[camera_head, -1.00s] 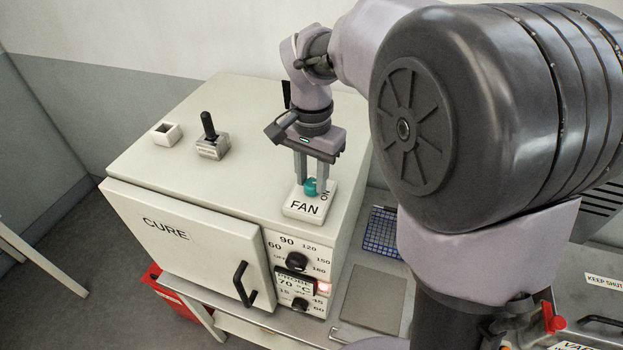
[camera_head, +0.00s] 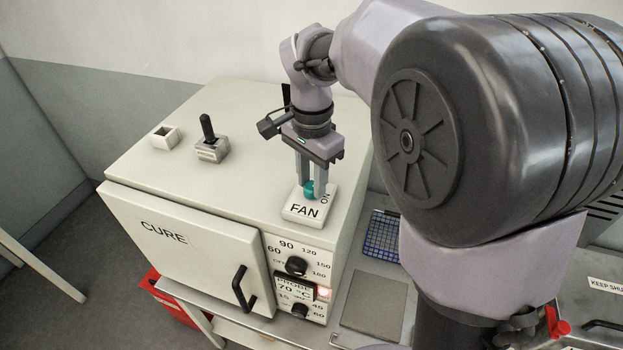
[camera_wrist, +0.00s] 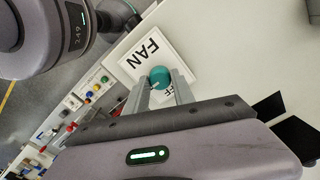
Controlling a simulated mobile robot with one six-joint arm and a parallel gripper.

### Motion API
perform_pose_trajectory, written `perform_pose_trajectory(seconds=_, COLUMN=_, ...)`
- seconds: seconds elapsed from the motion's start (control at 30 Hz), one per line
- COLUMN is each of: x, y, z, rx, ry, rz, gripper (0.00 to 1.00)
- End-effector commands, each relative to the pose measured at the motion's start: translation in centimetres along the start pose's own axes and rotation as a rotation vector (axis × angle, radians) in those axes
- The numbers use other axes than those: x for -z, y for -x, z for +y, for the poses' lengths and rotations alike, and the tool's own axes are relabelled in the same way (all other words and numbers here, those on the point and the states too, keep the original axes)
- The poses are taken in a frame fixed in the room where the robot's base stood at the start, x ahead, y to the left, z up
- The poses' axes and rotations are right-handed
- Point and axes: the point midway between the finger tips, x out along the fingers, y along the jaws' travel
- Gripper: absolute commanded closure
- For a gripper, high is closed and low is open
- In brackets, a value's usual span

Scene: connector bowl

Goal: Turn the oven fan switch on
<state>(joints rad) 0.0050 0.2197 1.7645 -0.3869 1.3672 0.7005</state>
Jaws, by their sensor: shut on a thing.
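The oven fan switch is a white box (camera_head: 298,212) labelled FAN, on top of the cream oven (camera_head: 258,165), with a teal knob (camera_head: 309,188). ON is printed on the box to the right of the knob in the head view. In the wrist view the teal knob (camera_wrist: 160,76) sits between the fingertips, with FAN on one side and part of OFF on the other. My gripper (camera_head: 312,190) points down at the switch and is shut on the knob. The far side of the knob is hidden by the fingers.
On the oven top stand a grey block with a black lever (camera_head: 210,145) and a small white hollow block (camera_head: 164,137). The oven door (camera_head: 185,245), marked CURE, is shut. Dials (camera_head: 297,265) are on the oven's front. A blue grid (camera_head: 383,235) lies at right.

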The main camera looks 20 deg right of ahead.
Motion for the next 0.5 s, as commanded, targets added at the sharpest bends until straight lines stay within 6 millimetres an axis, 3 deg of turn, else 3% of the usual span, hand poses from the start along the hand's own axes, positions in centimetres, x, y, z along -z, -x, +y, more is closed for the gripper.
perform_pose_trajectory(seconds=0.07, x=0.05, y=0.03, z=-0.01, rx=0.001, ry=0.000, rz=0.001, gripper=1.00)
perform_pose_trajectory(seconds=0.1, x=0.05, y=0.03, z=-0.01, rx=0.001, ry=0.000, rz=0.001, gripper=0.64)
perform_pose_trajectory(seconds=0.2, x=0.03, y=0.03, z=-0.01, rx=0.001, ry=0.000, rz=0.001, gripper=0.48)
perform_pose_trajectory(seconds=0.5, x=0.02, y=0.16, z=-0.01, rx=0.001, ry=0.001, rz=0.001, gripper=0.48)
